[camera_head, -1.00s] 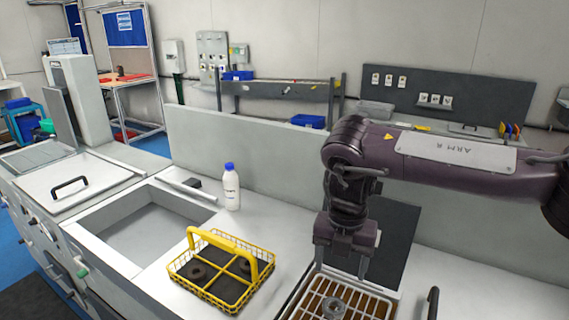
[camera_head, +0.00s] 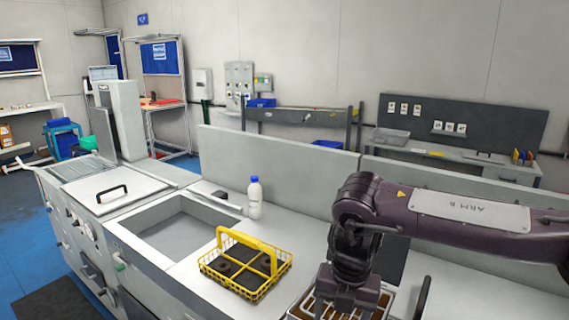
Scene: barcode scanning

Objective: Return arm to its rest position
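My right arm (camera_head: 470,213) comes in from the right edge, purple-grey with a pale plate on its forearm. It bends down at the wrist toward my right gripper (camera_head: 345,303), which is low in the picture over a rack with brown slats (camera_head: 380,306). The fingertips are cut off or hidden at the lower edge, so I cannot see whether they are open or hold anything. My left arm and gripper are not in view.
A yellow wire basket (camera_head: 245,266) with dark round pieces stands on the counter left of the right gripper. A white bottle with a blue cap (camera_head: 254,200) stands behind it. A sunken basin (camera_head: 172,235) is further left. A low grey wall (camera_head: 280,160) runs behind.

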